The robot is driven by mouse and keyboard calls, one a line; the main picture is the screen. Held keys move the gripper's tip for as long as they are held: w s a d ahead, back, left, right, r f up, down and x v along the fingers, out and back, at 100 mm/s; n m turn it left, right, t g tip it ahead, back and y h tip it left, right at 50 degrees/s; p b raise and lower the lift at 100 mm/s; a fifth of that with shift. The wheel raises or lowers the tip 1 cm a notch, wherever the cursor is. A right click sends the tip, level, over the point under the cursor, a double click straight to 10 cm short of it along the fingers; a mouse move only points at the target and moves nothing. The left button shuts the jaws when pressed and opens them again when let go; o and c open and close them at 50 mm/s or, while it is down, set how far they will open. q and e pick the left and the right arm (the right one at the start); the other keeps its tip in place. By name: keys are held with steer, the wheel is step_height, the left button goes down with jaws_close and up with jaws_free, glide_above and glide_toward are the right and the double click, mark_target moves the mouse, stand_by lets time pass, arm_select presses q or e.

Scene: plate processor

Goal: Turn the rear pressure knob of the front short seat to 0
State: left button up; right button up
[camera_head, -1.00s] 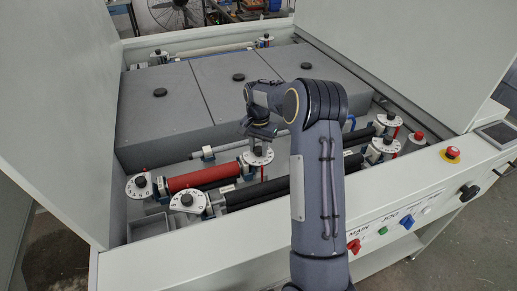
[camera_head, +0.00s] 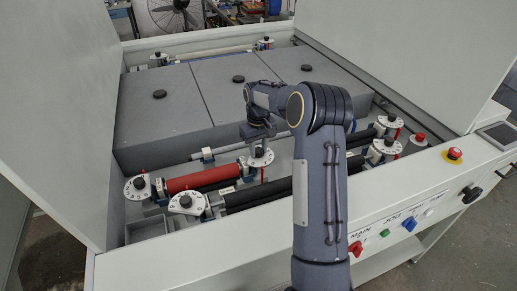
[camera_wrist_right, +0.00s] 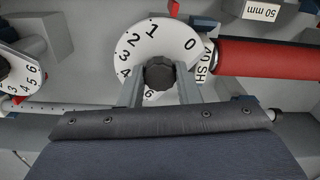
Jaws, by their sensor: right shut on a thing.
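The short seat is a red roller (camera_head: 203,178) at the front of the machine. A white numbered dial (camera_head: 258,161) with a black knob (camera_head: 257,152) stands at its rear right end. My right gripper (camera_head: 258,146) is over this knob. In the right wrist view the knob (camera_wrist_right: 160,74) sits between the fingers of my right gripper (camera_wrist_right: 160,82), which is shut on it. The dial (camera_wrist_right: 154,35) there shows 0 at upper right and 1 near the top. A red piece (camera_wrist_right: 174,8) lies past the rim between 1 and 0, nearer 1. My left gripper is out of view.
Other dials stand close by: one at the roller's left end (camera_head: 138,186), one in front (camera_head: 186,202), and one on the right (camera_head: 386,146). A black roller (camera_head: 258,192) lies in front. Grey blocks (camera_head: 160,108) fill the rear.

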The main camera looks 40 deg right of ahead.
mark_target(258, 150)
steer(key=n, duration=0.3)
steer(key=shift+n, duration=0.3)
steer(key=shift+w+n, duration=0.1)
steer(key=shift+n, duration=1.8)
steer(key=o, duration=1)
step_height(258, 150, up, 8)
steer(key=shift+f+b, duration=0.25)
steer(key=shift+b, duration=0.4)
steer(key=shift+r, duration=0.2)
